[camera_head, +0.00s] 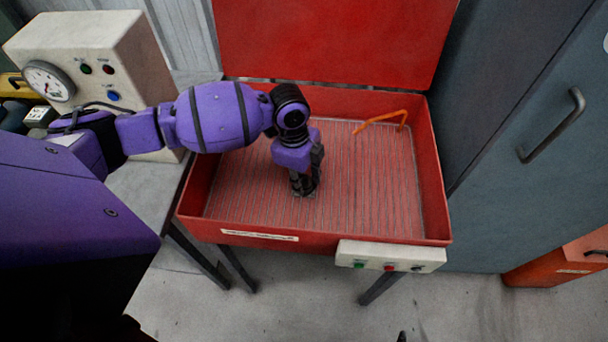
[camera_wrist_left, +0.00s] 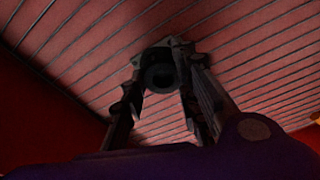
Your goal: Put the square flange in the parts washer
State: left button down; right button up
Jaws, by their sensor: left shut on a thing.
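The parts washer (camera_head: 330,241) is a red open basin with a slatted floor and its red lid raised at the back. My left gripper (camera_head: 304,190) reaches down inside the basin, close to the slatted floor near its middle. In the left wrist view my left gripper (camera_wrist_left: 163,95) is shut on the square flange (camera_wrist_left: 163,57), a dark piece with a round hole, held at the fingertips against the slats. In the head view the flange is mostly hidden by the fingers. I cannot tell whether it touches the floor. My right gripper is out of view.
An orange bent spout (camera_head: 382,119) stands in the basin's back right. A panel with buttons (camera_head: 390,256) is on the front rim. A beige gauge box (camera_head: 100,75) stands on a grey bench at left. A blue-grey cabinet (camera_head: 530,130) is close at right.

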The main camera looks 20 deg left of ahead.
pick_arm(q)
jog(key=shift+w, duration=0.1)
jog(key=shift+f, duration=0.1)
jog(key=c, duration=1.4)
grip_release()
jog(key=shift+o, duration=0.2)
notch_tip(320, 180, up, 12)
jog(key=a, duration=0.1)
jog(key=shift+a+p, duration=0.2)
jog(key=shift+p, duration=0.2)
